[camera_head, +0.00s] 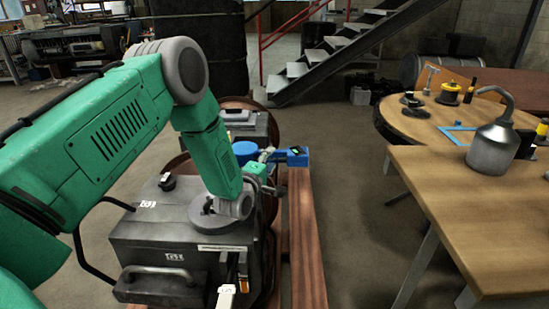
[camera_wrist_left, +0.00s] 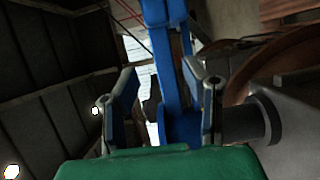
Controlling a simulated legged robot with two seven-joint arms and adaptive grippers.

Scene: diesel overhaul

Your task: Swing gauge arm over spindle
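My left arm comes in from the left, and its green gripper (camera_head: 268,172) is beyond the dark machine box, small and partly hidden by the wrist. Next to it is a blue gauge arm with a blue block (camera_head: 291,157) bearing a small dark and green face, and a round blue part (camera_head: 245,151). In the left wrist view my gripper (camera_wrist_left: 163,85) has its two fingers apart. The blue arm (camera_wrist_left: 171,60) stands between and beyond them, nearer the right finger; contact cannot be told. I cannot pick out the spindle for certain. My right gripper is not seen.
The dark machine box (camera_head: 180,245) with a front handle (camera_head: 160,272) stands below my arm. Reddish-brown rails (camera_head: 307,240) run beside it. At right, a wooden table (camera_head: 480,205) bears a grey oil can (camera_head: 492,145). Floor between rails and table is clear.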

